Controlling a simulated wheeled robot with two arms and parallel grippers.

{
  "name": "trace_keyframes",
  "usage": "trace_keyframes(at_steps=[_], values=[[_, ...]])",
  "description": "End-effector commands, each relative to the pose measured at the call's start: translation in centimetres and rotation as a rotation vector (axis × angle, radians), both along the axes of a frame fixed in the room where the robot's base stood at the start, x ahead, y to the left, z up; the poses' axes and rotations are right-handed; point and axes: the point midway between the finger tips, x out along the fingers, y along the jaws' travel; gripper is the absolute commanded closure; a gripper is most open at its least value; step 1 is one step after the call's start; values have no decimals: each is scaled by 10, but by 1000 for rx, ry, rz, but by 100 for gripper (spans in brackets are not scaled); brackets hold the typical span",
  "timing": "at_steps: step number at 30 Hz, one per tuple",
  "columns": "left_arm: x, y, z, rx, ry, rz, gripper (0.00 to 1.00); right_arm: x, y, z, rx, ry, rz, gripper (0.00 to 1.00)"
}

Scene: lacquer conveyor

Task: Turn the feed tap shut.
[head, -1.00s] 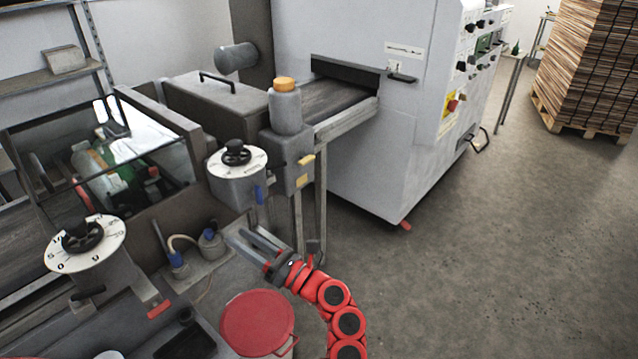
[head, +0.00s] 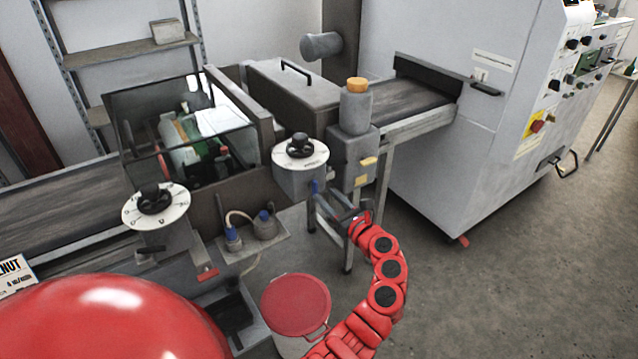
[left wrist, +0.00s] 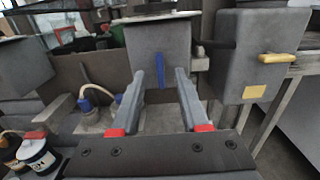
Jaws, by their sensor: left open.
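A blue lever (head: 315,187) hangs straight down on the front of the grey box below the right-hand dial (head: 300,152). In the left wrist view the blue lever (left wrist: 160,70) shows upright between the two fingertips. My left gripper (head: 322,208) is open and points at that lever from the front; whether it touches it I cannot tell. A yellow lever (head: 369,161) sticks out sideways on the box under the orange-capped bottle. A red lever (head: 208,273) sits below the left-hand dial (head: 155,205). I see no label telling which is the feed tap. My right gripper is not in view.
Two small pots with blue caps (head: 264,226) and a hose stand on a ledge left of my gripper. A red-lidded bucket (head: 296,305) stands on the floor below. Conveyor legs stand close to the gripper. Floor at right is clear.

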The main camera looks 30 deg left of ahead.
Motion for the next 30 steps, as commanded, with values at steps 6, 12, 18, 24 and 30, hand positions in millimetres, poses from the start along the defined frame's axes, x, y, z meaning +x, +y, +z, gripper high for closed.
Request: trace_keyframes(at_steps=[6, 12, 18, 24, 30], values=[[15, 34, 2, 3, 2, 0, 55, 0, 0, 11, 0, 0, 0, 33], [19, 47, 1, 1, 0, 1, 55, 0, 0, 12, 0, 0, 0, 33], [19, 47, 0, 0, -1, 1, 55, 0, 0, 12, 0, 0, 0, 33], [19, 47, 0, 0, 0, 0, 78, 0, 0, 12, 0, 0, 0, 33], [19, 47, 0, 1, 0, 0, 100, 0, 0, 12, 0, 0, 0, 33]])
